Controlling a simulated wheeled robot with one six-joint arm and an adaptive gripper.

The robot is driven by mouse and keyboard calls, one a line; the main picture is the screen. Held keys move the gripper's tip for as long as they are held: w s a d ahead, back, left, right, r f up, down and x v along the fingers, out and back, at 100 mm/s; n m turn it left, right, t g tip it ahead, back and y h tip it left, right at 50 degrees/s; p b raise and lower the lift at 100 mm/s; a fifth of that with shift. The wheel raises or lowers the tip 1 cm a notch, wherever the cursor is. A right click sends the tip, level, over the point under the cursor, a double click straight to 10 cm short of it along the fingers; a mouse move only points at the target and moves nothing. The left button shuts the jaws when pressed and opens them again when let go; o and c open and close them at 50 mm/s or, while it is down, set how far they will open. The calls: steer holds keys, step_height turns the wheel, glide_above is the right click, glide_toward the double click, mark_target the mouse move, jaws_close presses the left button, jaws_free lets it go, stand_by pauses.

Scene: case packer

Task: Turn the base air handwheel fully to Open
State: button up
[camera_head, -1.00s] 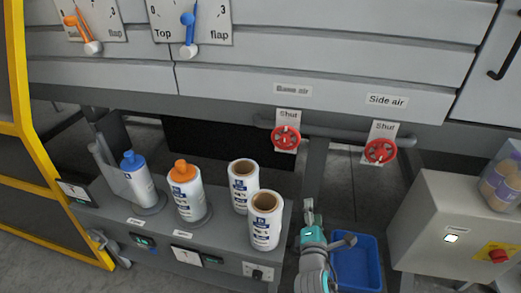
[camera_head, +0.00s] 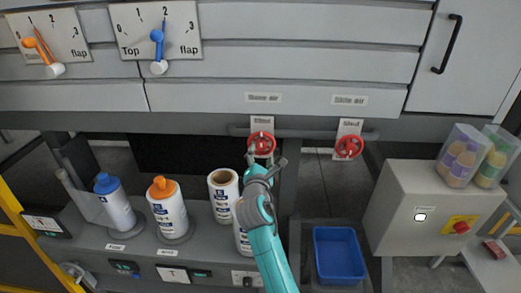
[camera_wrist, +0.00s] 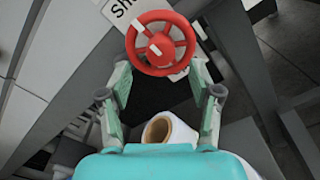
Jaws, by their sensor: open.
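The base air handwheel (camera_head: 261,144) is a red spoked wheel on the pipe under the "Base air" label (camera_head: 263,97). A "Shut" tag (camera_head: 262,122) hangs behind it. My gripper (camera_head: 260,160) is just below and in front of the wheel. In the wrist view the handwheel (camera_wrist: 160,43) lies ahead, between and beyond the open fingertips (camera_wrist: 160,78). The fingers hold nothing, and I cannot tell whether they touch the rim. The side air handwheel (camera_head: 349,147) is a second red wheel to the right, also with a "Shut" tag.
A blue bin (camera_head: 338,256) lies low at right. A grey control box (camera_head: 430,190) with a red button stands further right.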

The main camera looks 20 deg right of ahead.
mark_target(262, 147)
steer(key=shift+x, duration=2.3)
steer(key=c, duration=1.1)
steer(key=shift+c, duration=0.2)
